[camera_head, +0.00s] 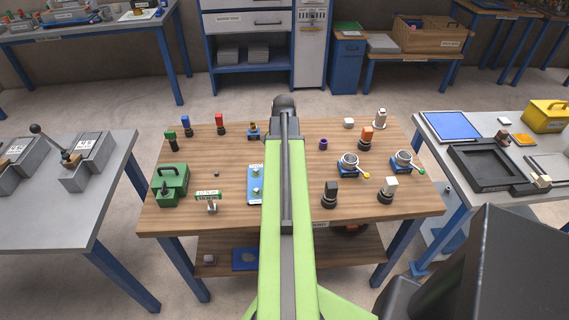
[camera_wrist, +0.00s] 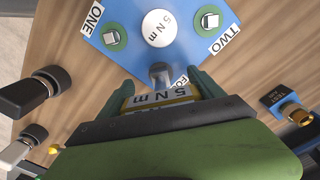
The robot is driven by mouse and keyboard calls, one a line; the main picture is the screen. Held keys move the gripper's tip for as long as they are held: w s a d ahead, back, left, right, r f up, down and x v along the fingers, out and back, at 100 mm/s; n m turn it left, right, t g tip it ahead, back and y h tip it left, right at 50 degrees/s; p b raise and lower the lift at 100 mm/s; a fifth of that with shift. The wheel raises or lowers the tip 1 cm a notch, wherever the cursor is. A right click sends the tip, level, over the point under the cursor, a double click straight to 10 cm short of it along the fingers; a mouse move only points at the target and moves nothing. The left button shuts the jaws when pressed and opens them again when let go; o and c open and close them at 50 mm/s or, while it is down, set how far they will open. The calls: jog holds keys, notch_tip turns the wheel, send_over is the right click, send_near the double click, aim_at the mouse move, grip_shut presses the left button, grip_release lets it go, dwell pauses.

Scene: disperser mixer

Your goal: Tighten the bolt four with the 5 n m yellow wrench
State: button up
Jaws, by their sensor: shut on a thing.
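My gripper (camera_wrist: 162,82) shows in the wrist view with its two green fingers shut on the yellow 5 N m wrench (camera_wrist: 160,98). The wrench's metal head (camera_wrist: 160,73) reaches over the near edge of the blue plate (camera_wrist: 165,60). The plate carries a round 5 N m disc (camera_wrist: 160,28), bolt one (camera_wrist: 113,38) and bolt two (camera_wrist: 209,20). A label starting "FO" (camera_wrist: 181,83) is partly covered beside the wrench head. Bolt four itself is hidden, so I cannot tell whether the wrench touches it. In the head view the blue plate (camera_head: 255,170) is partly behind my arm.
A green case (camera_head: 171,184) and a green-labelled wrench (camera_head: 208,196) stand left of the plate. Black-handled tools (camera_wrist: 35,90) and a blue block with a brass fitting (camera_wrist: 287,104) flank the gripper. Blue-based fixtures (camera_head: 349,164) stand at the right.

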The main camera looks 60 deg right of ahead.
jog(key=c, duration=0.6)
jog(key=m, duration=0.4)
jog(key=shift+c, duration=0.2)
jog(key=shift+m, duration=0.9)
jog(key=m, duration=0.2)
jog(key=shift+m, duration=0.3)
jog(key=m, duration=0.3)
